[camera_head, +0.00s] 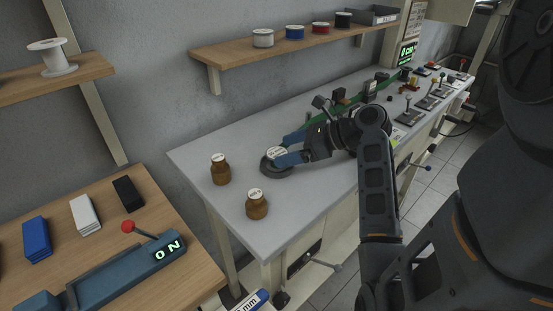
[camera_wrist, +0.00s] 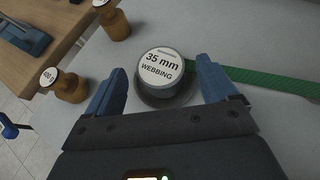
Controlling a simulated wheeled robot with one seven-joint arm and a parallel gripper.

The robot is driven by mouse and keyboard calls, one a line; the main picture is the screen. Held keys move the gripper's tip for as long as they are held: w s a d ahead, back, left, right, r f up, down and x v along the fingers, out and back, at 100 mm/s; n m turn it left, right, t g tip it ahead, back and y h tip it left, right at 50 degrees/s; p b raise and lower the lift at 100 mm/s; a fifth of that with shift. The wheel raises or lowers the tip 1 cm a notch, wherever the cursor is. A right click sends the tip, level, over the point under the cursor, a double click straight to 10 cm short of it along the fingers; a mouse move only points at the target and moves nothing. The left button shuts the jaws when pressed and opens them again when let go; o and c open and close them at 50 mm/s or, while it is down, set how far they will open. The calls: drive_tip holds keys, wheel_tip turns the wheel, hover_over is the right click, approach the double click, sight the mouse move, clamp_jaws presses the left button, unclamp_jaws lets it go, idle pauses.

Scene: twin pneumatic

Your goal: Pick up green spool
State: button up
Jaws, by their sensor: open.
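A round spool (camera_wrist: 162,65) with a white top label reading "35 mm WEBBING" stands on a dark round base on the grey bench. A green webbing strap (camera_wrist: 275,80) runs off to its right in the wrist view. The spool also shows in the head view (camera_head: 277,153), partly hidden by my fingers. No green shows on the spool body itself. My gripper (camera_wrist: 160,88) is open, with its blue fingers on either side of the spool's near part. A gap shows beside each finger in the wrist view. In the head view my gripper (camera_head: 286,148) reaches in from the right, low over the bench.
Two brown weights with white tops stand left of the spool (camera_head: 220,170) and nearer the bench edge (camera_head: 257,205). A shelf (camera_head: 290,45) with several spools hangs above. Levers (camera_head: 410,115) stand farther right. A wooden table (camera_head: 190,250) is at lower left.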

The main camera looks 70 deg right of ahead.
sight(279, 153)
drive_tip(key=shift+x, duration=1.95)
drive_tip(key=shift+c, duration=0.3)
drive_tip(key=shift+s, duration=0.1)
drive_tip(key=c, duration=1.1)
